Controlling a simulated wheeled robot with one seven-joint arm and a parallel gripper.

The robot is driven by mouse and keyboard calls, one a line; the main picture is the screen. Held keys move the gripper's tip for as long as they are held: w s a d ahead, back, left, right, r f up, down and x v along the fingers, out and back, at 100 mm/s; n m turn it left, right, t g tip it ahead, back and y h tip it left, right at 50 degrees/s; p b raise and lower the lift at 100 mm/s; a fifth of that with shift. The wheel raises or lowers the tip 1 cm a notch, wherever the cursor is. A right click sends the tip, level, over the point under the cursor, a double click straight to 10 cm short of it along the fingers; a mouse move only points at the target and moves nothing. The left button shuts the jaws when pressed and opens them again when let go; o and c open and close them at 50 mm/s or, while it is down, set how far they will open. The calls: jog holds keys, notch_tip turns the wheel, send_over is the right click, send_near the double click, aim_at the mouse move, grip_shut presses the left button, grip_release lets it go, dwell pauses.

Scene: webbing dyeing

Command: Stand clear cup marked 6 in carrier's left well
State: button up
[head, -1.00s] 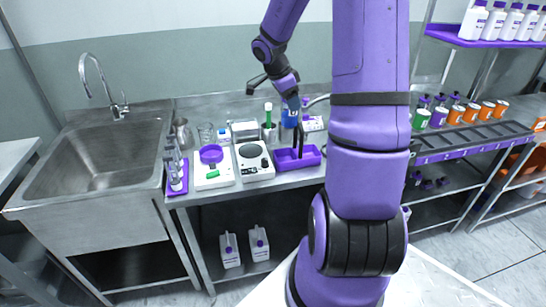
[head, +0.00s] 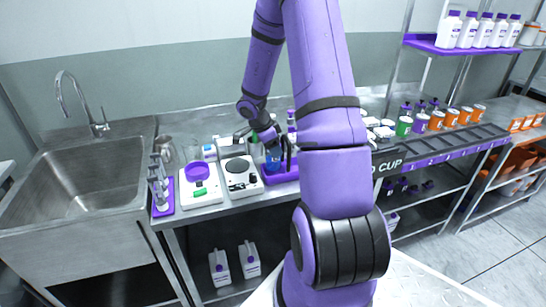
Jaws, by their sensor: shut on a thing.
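My gripper (head: 273,146) is small and dark in the head view, beside the scale and over the purple tray (head: 284,178). It is shut on a small see-through blue thing (head: 272,161), which looks like a cup. I cannot read any number on it. The thing is at the tray's left end; whether it touches the tray floor I cannot tell. The purple tray may be the carrier; its wells are not clear, and my arm hides its right part.
A scale (head: 238,177) and a white device with a purple ring (head: 199,183) stand left of the tray. A purple rack of small bottles (head: 161,207) is by the sink (head: 80,170). A long dark rack (head: 450,146) with colored jars behind it is at right.

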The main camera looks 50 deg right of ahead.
jog(key=shift+f, duration=1.95)
jog(key=o, duration=1.3)
jog(key=shift+f, duration=0.15)
